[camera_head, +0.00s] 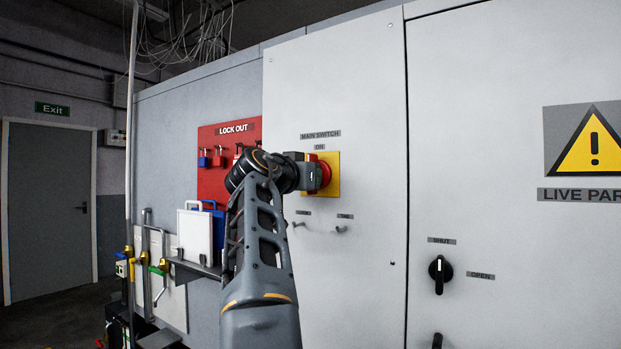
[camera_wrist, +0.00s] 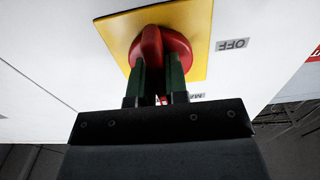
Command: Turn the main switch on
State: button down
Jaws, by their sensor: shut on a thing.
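The main switch (camera_head: 325,174) is a red rotary knob on a yellow plate (camera_head: 334,159), on the light grey cabinet front. An ON label (camera_head: 319,147) sits above it, under a MAIN SWITCH label. My gripper (camera_head: 311,177) reaches it from the left and hides part of it. In the wrist view, the two green fingers of my gripper (camera_wrist: 159,72) are shut on the red knob's grip (camera_wrist: 151,45), one on each side. The grip runs roughly up and down in that view. An upside-down OFF label (camera_wrist: 233,45) lies right of the plate there.
A red LOCK OUT board (camera_head: 216,170) with padlocks hangs left of my arm. Small hooks (camera_head: 341,229) stick out below the switch. A black SHUT/OPEN knob (camera_head: 440,271) and a warning sign (camera_head: 590,145) are at the right. A grey door (camera_head: 48,210) stands far left.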

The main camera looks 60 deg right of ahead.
jog(key=c, duration=1.1)
grip_release()
jog(key=a+b, duration=0.2)
jog(key=a, duration=1.1)
jog(key=shift+a+b, duration=0.3)
jog(key=shift+a, duration=0.1)
